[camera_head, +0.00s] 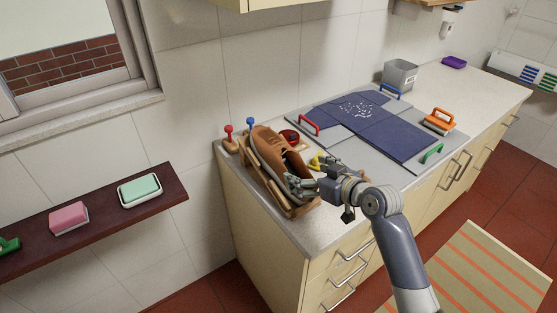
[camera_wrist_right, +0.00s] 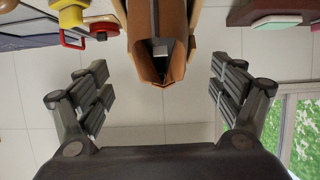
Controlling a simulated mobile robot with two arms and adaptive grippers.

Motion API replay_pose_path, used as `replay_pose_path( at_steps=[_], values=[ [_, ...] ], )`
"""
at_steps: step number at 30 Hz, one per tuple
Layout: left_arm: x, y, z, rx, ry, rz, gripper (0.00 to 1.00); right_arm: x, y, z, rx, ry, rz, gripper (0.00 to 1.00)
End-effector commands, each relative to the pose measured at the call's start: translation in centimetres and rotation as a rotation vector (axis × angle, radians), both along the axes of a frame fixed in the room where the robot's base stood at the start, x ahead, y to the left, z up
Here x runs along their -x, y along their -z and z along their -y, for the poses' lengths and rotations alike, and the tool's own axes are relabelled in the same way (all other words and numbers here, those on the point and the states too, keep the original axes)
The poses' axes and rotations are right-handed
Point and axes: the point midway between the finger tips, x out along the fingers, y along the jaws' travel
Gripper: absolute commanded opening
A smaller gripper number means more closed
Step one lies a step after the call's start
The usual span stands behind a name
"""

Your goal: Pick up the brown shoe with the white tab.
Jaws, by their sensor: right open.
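The brown shoe (camera_head: 262,143) sits at the near left end of the counter, in or on a brown wooden holder (camera_head: 300,211) with a grey strap-like edge along its side. My right gripper (camera_head: 306,177) is at the shoe's right end, its fingers overlapping the shoe in the head view. In the right wrist view the gripper (camera_wrist_right: 160,90) is open, fingers spread wide. A brown piece (camera_wrist_right: 175,30), apparently the shoe or its holder, lies ahead between them, with a small pale patch inside. I cannot tell whether that is the white tab. My left gripper is not in view.
Red and blue knobbed stampers (camera_head: 228,133) stand behind the shoe. A yellow-handled tool (camera_head: 317,160) is close beside my gripper. A dark shelf (camera_head: 100,215) with soaps is on the left wall.

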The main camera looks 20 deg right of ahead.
Motion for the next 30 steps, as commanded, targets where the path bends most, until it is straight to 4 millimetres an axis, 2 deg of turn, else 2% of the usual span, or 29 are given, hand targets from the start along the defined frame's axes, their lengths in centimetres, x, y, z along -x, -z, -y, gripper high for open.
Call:
replay_pose_path(
  at_steps=[3,8,12,20,24,30],
  values=[
    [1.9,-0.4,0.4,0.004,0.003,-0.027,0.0,-1.4,0.5,-0.5,-0.002,0.001,-0.001,0.87],
    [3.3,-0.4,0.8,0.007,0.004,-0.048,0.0,-2.5,1.0,-0.9,0.0,0.0,0.0,0.87],
    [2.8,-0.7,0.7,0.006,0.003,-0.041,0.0,-3.0,1.2,-1.1,0.0,0.0,-0.001,0.87],
    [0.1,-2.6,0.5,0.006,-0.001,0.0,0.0,-5.5,1.9,-2.1,-0.003,0.0,-0.002,0.87],
    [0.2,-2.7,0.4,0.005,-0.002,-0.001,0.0,-6.7,2.6,-2.5,-0.002,0.001,-0.001,0.87],
    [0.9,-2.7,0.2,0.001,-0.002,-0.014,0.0,-7.2,3.0,-2.6,0.001,0.001,0.0,0.87]
  ],
)
